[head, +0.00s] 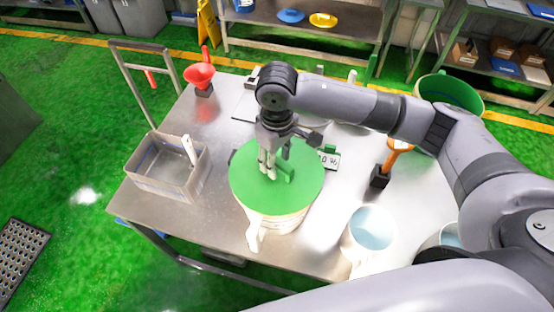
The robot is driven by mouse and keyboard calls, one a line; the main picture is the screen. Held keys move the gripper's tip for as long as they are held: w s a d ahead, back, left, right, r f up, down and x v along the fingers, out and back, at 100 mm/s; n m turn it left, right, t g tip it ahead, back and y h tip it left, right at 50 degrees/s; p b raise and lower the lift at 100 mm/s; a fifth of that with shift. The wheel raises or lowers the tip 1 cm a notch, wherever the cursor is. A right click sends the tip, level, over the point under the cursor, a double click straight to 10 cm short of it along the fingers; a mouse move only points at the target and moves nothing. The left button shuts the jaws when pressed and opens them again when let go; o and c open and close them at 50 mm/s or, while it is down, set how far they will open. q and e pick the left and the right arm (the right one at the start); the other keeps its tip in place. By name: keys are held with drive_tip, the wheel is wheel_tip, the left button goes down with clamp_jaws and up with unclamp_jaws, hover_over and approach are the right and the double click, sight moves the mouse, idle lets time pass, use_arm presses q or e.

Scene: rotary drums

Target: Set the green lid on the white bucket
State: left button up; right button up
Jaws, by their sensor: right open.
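The green lid (303,188) lies over the top of the white bucket (285,224) near the front middle of the metal table. It covers the bucket's mouth and looks roughly level; whether its rim is fully seated I cannot tell. The bucket's wall and a pale handle show below the lid. My right gripper (271,168) points down over the lid, its fingers open beside the green grip on top. The exact gap between fingers and grip is hard to see. My left gripper is not in view.
A grey bin (166,176) with a white-handled tool stands at the left. A red funnel (200,77) is at the back left. A white jug (370,235) stands right of the bucket, near an orange-topped tool (397,150). A green container (449,92) is at the back right.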

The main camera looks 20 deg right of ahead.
sight(277, 160)
wheel_tip(277, 160, up, 11)
idle(0.3)
idle(0.5)
